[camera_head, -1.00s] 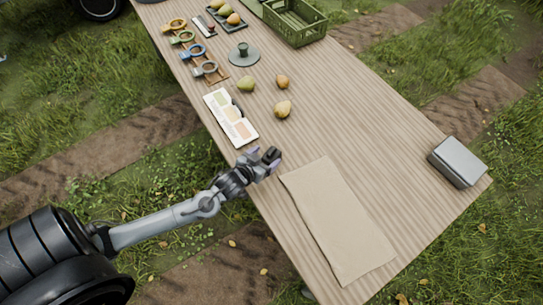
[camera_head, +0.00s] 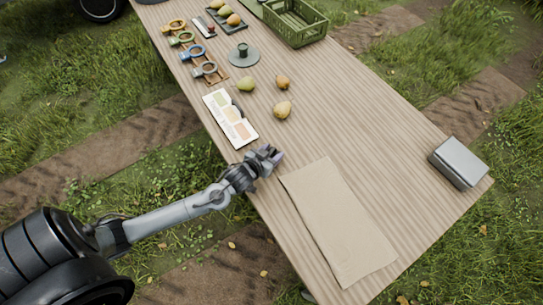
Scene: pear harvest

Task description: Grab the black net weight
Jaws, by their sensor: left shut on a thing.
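My left gripper (camera_head: 270,156) is over the near left edge of the wooden table, between the colour chart and the beige cloth. Its jaws are shut on a small dark thing, which fits the black net weight (camera_head: 266,152). The fingers hide most of it, so its shape is hard to make out. I cannot tell whether it touches the table top. My right gripper is out of view.
A beige cloth (camera_head: 338,222) lies just right of the gripper, and a colour chart (camera_head: 230,118) lies above it. Pears (camera_head: 282,110), ring tools (camera_head: 193,51), a round stand (camera_head: 243,57) and a green crate (camera_head: 294,24) are farther back. A grey box (camera_head: 459,163) stands at the right edge.

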